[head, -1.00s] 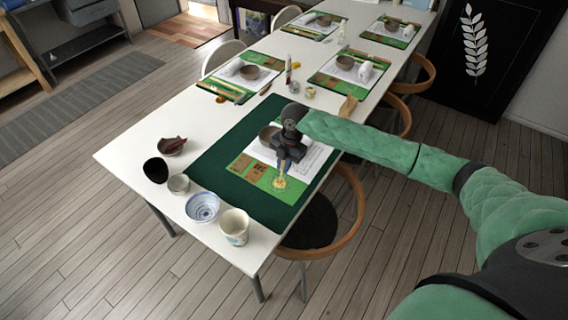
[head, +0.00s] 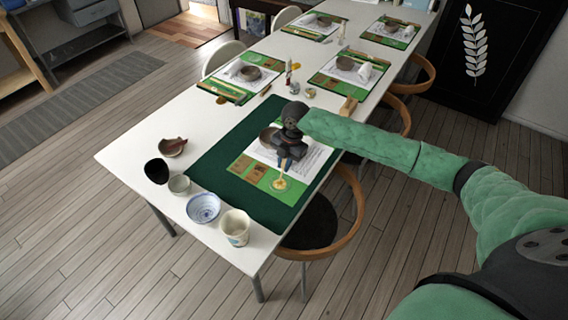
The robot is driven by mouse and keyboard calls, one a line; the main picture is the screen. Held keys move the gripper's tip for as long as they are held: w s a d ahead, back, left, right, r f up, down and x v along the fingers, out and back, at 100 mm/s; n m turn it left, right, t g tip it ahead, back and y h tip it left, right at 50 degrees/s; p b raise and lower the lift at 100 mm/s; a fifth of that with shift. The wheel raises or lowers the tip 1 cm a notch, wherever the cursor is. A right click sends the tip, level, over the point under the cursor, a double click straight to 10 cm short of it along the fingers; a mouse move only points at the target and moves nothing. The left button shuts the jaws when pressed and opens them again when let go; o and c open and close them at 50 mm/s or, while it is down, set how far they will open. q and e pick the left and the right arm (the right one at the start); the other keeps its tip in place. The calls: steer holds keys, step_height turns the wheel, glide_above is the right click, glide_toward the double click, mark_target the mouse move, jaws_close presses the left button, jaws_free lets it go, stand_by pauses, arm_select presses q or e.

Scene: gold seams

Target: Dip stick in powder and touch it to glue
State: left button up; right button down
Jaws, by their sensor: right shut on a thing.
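My right gripper (head: 289,160) is above the near place setting on the dark green mat (head: 215,170). It is shut on a thin tan stick (head: 283,168) that points down. The stick's lower end is over or near a small dish of yellow-gold powder (head: 279,184) on the green sheet; whether it touches cannot be told. A brown bowl (head: 266,135) stands behind the gripper and is partly hidden by it. I cannot make out the glue at this size. My left gripper is not in view.
At the near left table end stand a bowl with reddish pieces (head: 172,147), a black cup (head: 156,171), a grey cup (head: 179,185), a blue-white bowl (head: 203,208) and a cream cup (head: 235,227). Several similar settings lie farther back. A chair (head: 346,235) stands at the right edge.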

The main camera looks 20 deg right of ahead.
steer(key=shift+d+r+p, duration=0.1)
steer(key=shift+r+p, duration=0.25)
steer(key=shift+r, duration=0.3)
steer(key=shift+r+p, duration=2)
steer(key=shift+r, duration=0.5)
